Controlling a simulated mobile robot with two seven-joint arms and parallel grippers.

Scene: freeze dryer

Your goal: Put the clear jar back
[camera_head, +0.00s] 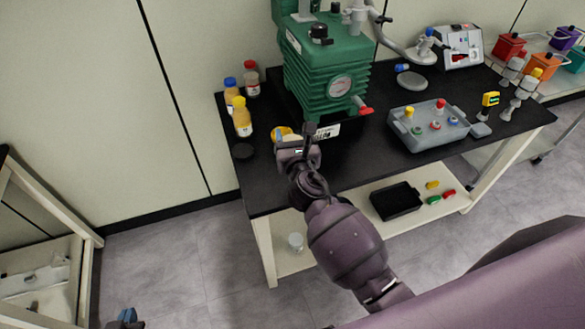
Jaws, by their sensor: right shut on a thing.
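My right gripper (300,138) is over the left part of the black tabletop, in front of the green pump. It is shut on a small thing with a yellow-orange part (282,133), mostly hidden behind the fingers. I cannot tell whether this is the clear jar. A small pale, clear-looking jar (296,242) stands upright on the table's lower shelf, to the left of my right forearm. Only a bluish tip of what looks like my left gripper (126,318) shows at the bottom edge, too cut off to judge.
The green pump (325,75) stands behind my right gripper. A grey tray (437,125) is to the right. A black bin (397,201) sits on the lower shelf.

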